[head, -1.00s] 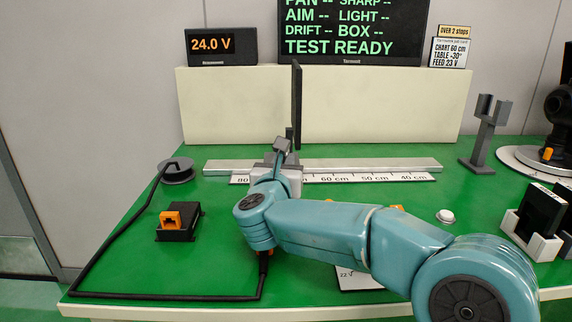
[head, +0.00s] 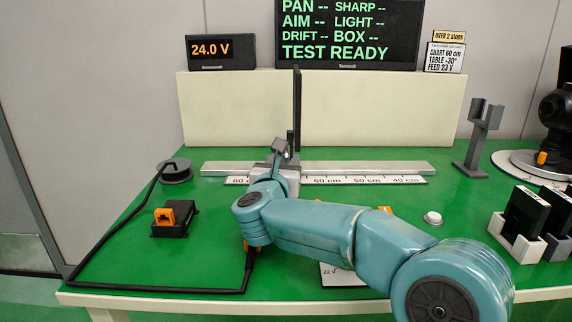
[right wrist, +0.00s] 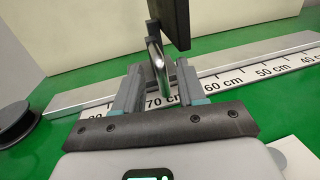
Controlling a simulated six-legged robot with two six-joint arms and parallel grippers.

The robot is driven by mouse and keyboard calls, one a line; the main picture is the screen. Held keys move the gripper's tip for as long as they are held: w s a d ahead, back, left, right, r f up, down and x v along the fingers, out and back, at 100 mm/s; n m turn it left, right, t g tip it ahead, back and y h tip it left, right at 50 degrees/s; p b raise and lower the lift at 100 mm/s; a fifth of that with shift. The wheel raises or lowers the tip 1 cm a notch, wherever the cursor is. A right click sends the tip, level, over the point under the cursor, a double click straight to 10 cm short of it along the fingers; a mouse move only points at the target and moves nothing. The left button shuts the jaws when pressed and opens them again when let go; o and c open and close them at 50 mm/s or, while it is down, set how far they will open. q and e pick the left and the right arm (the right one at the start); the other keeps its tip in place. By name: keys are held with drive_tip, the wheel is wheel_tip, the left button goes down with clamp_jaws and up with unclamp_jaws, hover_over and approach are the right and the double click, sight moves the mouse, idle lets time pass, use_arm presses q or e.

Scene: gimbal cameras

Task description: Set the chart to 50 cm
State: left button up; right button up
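The chart is a thin dark panel (head: 297,105), seen nearly edge-on in the head view, standing upright over a silver rail (head: 370,168). It also shows at the top of the right wrist view (right wrist: 176,22). Its grey carriage (head: 291,184) is partly hidden by my arm, near the 70 cm label. A white scale (head: 345,181) runs along the rail's front. My right gripper (head: 281,150) is at the carriage. In the right wrist view its fingers (right wrist: 158,88) stand apart on either side of a shiny upright bar, with gaps visible. My left gripper is not in view.
A card (head: 444,58) reads CHART 60 cm, and the screen (head: 348,35) reads TEST READY. A dark box with an orange connector (head: 164,218) and a black cable (head: 110,225) lie left. A grey forked stand (head: 478,140) is beyond the rail's right end. The rail right of the carriage looks clear.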

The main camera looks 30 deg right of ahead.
drive_tip(key=p+v, duration=0.1)
drive_tip(key=v, duration=1.5)
drive_tip(key=shift+s+a, duration=0.1)
drive_tip(key=shift+s, duration=0.05)
drive_tip(key=shift+p, duration=0.3)
